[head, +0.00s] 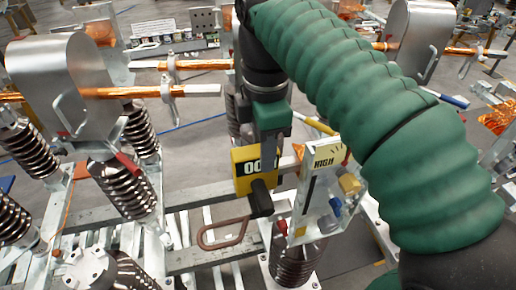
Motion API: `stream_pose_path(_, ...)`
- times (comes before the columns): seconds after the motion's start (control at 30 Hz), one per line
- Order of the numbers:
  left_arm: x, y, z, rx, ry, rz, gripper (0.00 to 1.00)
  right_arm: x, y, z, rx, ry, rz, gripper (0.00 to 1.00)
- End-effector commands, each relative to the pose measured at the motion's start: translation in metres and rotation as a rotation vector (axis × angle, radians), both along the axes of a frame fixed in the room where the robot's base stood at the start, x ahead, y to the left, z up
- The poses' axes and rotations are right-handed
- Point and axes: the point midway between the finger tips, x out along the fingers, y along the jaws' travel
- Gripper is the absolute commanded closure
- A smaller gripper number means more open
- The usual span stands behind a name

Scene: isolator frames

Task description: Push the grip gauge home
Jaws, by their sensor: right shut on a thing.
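The grip gauge, as I take it, is the yellow and black block (244,174) with a white digit display, near the middle of the head view. A black knob and a brown loop handle (224,238) show at its lower front. My right gripper (270,148) comes down from above on the green-sleeved arm and is shut on the gauge from behind. Its fingertips are partly hidden by the gauge. A pale panel marked HIGH (325,154) stands just right of the gauge. Whether they touch I cannot tell. My left gripper is not in view.
Ribbed brown insulators (123,190) and a grey metal housing (58,75) with copper bars stand at left. Another housing (412,40) stands behind my arm at upper right. Steel rails (200,199) run below the gauge. Grey floor shows between the frames.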

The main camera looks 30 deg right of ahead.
Motion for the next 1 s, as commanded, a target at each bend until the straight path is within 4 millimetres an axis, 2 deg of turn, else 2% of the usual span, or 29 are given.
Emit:
stream_pose_path(0.77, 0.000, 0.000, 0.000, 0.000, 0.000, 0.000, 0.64, -0.005, -0.018, 0.001, -0.001, -0.001, -0.001, 1.00)
stream_pose_path(0.8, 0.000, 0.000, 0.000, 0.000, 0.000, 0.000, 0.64, -0.005, -0.018, 0.001, -0.001, -0.001, -0.001, 0.65)
stream_pose_path(0.97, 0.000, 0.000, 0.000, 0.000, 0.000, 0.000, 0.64, -0.005, -0.018, 0.000, -0.001, -0.001, -0.001, 0.44)
stream_pose_path(1.0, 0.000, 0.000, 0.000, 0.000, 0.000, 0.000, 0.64, -0.005, -0.018, 0.000, 0.000, 0.000, -0.001, 0.44)
